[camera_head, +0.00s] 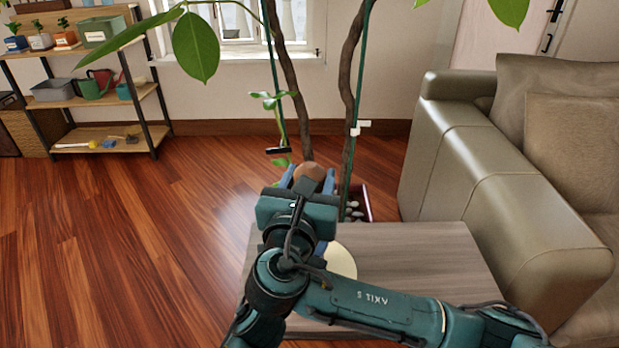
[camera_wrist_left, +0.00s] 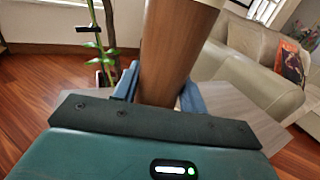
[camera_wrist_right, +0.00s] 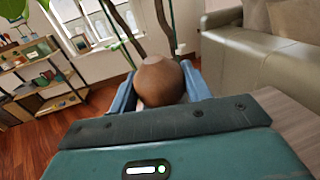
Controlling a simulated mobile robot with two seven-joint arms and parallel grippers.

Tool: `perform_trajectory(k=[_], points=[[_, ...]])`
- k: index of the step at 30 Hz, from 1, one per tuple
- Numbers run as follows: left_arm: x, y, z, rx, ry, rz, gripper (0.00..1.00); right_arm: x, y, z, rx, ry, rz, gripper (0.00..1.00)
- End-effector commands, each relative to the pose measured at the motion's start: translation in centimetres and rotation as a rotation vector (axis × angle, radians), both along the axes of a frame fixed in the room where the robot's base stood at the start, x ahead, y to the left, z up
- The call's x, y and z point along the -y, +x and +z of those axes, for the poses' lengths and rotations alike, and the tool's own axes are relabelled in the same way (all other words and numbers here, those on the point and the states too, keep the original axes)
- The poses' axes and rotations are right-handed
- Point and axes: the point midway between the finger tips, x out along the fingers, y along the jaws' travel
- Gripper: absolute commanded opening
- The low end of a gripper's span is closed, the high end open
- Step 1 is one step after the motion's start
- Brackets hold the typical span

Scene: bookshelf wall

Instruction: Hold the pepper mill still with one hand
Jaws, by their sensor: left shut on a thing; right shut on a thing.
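The pepper mill is a brown wooden body with a rounded knob on top. In the head view only its round brown top (camera_head: 311,171) shows, between the blue fingers of my right gripper (camera_head: 308,180). In the right wrist view the knob (camera_wrist_right: 160,80) sits between the blue fingers of my right gripper (camera_wrist_right: 159,90), which is shut on it. In the left wrist view the mill's body (camera_wrist_left: 170,55) rises between the fingers of my left gripper (camera_wrist_left: 160,90), shut on it. A pale band shows near the body's upper end. In the head view my right arm hides the lower mill and most of my left gripper.
A grey wooden table (camera_head: 420,250) lies below, with a pale round thing (camera_head: 341,262) partly hidden on it. A leather sofa (camera_head: 490,180) stands close at the right. A potted plant (camera_head: 345,100) rises behind. A shelf (camera_head: 105,100) is at the left; floor between is clear.

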Motion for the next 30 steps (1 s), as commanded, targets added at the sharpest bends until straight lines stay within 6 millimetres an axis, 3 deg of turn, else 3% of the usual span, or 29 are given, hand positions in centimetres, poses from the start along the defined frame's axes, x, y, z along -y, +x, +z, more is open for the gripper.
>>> perform_trajectory(k=[1,15,30], points=[[-0.06,-0.11,-0.79,-0.016,0.007,0.002,0.11,-0.20,-0.02,-0.09,-0.003,0.004,-0.044,0.25],[-0.08,-0.11,-0.81,-0.016,0.006,0.003,0.11,-0.04,0.04,-0.02,-0.002,0.002,-0.462,0.25],[-0.14,-0.10,-0.84,-0.017,0.005,0.004,0.11,0.12,0.07,0.02,0.002,0.002,-0.672,0.25]])
